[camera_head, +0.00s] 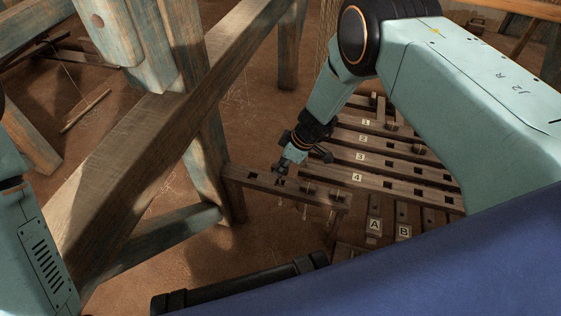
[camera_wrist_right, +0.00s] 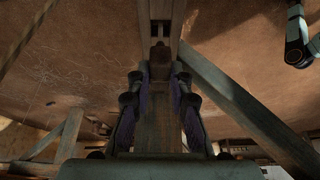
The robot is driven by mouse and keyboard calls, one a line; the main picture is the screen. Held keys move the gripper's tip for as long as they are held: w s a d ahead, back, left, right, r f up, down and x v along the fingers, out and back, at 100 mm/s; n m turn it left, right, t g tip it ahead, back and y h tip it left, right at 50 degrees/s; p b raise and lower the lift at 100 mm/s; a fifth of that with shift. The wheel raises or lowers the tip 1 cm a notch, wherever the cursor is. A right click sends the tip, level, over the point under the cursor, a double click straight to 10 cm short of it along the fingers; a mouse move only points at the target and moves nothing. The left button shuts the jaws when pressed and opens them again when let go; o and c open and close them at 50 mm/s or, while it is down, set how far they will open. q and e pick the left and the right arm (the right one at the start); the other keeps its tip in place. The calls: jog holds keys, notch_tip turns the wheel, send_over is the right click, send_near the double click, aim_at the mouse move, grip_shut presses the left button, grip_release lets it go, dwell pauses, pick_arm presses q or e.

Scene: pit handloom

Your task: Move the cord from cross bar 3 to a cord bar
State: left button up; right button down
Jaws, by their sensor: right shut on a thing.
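Cross bar 3 (camera_head: 375,161) is a dark wooden beam with a white number label, lying between the bars labelled 2 and 4. Cord bars A (camera_head: 374,224) and B (camera_head: 403,231) show low at the right, partly hidden by my body. My right gripper (camera_head: 281,168) is down at a separate slotted wooden beam (camera_head: 240,176), left of the numbered bars. In the right wrist view its fingers (camera_wrist_right: 157,105) are shut on a brown wooden piece (camera_wrist_right: 158,125) in line with a slotted beam. I cannot make out the cord. My left gripper is out of view.
Cross bars 1 (camera_head: 366,122), 2 (camera_head: 362,138) and 4 (camera_head: 358,177) lie close together. A thick diagonal beam (camera_head: 150,150) and a post (camera_head: 205,150) stand left of the gripper. Bare earth floor (camera_head: 262,225) shows in front of the slotted beam.

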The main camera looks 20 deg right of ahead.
jog(key=shift+f+b, duration=0.35)
jog(key=shift+f, duration=0.3)
jog(key=shift+w+f, duration=0.1)
jog(key=shift+f, duration=0.25)
jog(key=shift+f+b, duration=0.6)
jog(key=shift+b, duration=0.15)
jog(key=shift+f, duration=1.05)
jog(key=c, duration=1.1)
grip_release()
jog(key=shift+c, duration=0.2)
